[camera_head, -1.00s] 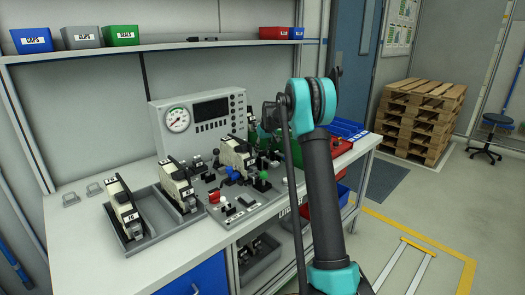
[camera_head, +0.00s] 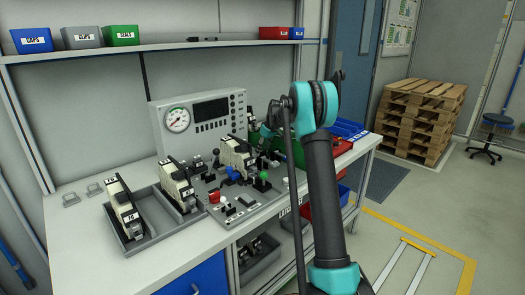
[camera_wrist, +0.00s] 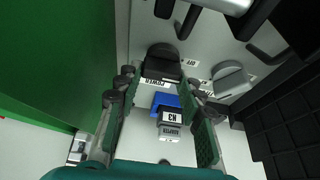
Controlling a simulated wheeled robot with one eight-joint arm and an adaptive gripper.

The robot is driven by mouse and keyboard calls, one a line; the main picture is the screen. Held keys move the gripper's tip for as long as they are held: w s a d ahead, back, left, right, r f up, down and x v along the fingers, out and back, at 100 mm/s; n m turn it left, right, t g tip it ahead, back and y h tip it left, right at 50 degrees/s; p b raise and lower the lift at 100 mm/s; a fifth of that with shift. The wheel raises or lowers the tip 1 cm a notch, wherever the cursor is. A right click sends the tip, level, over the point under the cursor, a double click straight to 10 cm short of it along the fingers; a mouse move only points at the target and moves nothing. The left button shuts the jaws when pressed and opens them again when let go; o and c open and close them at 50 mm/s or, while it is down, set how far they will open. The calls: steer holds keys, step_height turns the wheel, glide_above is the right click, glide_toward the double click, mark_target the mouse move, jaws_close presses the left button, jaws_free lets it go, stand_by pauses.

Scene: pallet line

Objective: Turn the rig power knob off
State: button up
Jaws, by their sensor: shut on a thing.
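The black power knob (camera_wrist: 162,62) sits on the pale rig panel in the wrist view, beside a POWER label. My gripper (camera_wrist: 160,80) has its two dark green fingers on either side of the knob's near end, and it appears shut on the knob; the exact contact is hard to see. In the head view my gripper (camera_head: 262,138) is low at the rig's back right, partly hidden by my arm, and the knob cannot be made out. The rig (camera_head: 258,205) is a grey plate on the bench.
A blue block labelled ADAPTER (camera_wrist: 168,108) shows between the fingers. A grey knob (camera_wrist: 229,80) stands to the right. A green bin wall (camera_wrist: 50,60) is close on the left. A gauge panel (camera_head: 170,140) stands behind the rig; a grey tray (camera_head: 150,236) lies left.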

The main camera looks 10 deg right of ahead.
steer(key=o, duration=1.2)
steer(key=shift+c, duration=0.2)
steer(key=v, duration=1.2)
steer(key=shift+a, duration=0.1)
